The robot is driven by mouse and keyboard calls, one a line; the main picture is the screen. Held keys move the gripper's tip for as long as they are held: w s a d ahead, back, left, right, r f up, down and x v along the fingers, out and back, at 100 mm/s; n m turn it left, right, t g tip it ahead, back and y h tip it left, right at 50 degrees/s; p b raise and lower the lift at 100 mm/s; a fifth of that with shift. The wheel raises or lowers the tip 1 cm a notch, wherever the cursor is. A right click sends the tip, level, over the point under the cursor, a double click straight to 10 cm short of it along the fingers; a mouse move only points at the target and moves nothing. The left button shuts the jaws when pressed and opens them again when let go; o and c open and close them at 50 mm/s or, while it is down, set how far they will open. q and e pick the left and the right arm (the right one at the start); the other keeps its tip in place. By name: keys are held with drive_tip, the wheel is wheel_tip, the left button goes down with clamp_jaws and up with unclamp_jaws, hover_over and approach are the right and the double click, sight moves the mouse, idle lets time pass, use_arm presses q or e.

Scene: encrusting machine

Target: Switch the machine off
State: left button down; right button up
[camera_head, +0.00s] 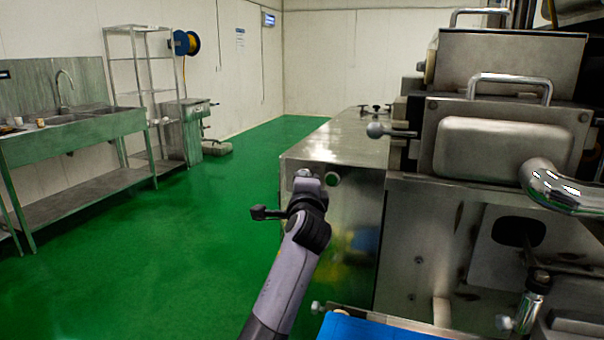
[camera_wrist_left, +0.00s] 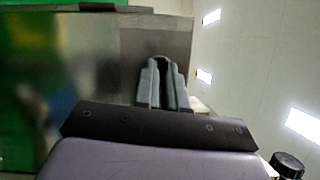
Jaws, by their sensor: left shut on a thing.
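The encrusting machine (camera_head: 335,150) is a large steel body filling the right half of the head view. In the left wrist view the two grey fingers (camera_wrist_left: 164,85) are close together in front of the steel panel (camera_wrist_left: 152,42). They are shut on a small dark part of the panel, which looks like the switch knob (camera_wrist_left: 161,60). The fingers hide most of it, so its setting cannot be told. My right gripper is in neither view.
A steel sink bench (camera_head: 75,133) and a wire shelf rack (camera_head: 140,62) stand along the left wall. Green floor (camera_head: 200,230) is clear between them and the machine. A blue belt (camera_head: 375,328) shows at the bottom. A chrome pipe (camera_head: 565,190) juts out on the right.

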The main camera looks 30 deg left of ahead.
use_arm(q)
drive_tip(key=shift+r+n+g+h+p, duration=0.1)
drive_tip(key=shift+n+g+h+p, duration=0.35)
drive_tip(key=shift+n+p, duration=0.9)
drive_tip(key=shift+r+n+g+h+p, duration=0.15)
drive_tip(key=shift+n+h+p, duration=0.45)
drive_tip(key=shift+n+p, duration=0.7)
drive_tip(key=shift+r+n+g+h+p, duration=0.1)
drive_tip(key=shift+n+g+h+p, duration=0.4)
drive_tip(key=shift+n+p, duration=0.8)
drive_tip(key=shift+f, duration=0.1)
drive_tip(key=c, duration=1.2)
unclamp_jaws()
drive_tip(key=shift+s, duration=0.1)
drive_tip(key=v, duration=0.7)
drive_tip(key=shift+b, duration=0.3)
drive_tip(key=shift+a, duration=0.1)
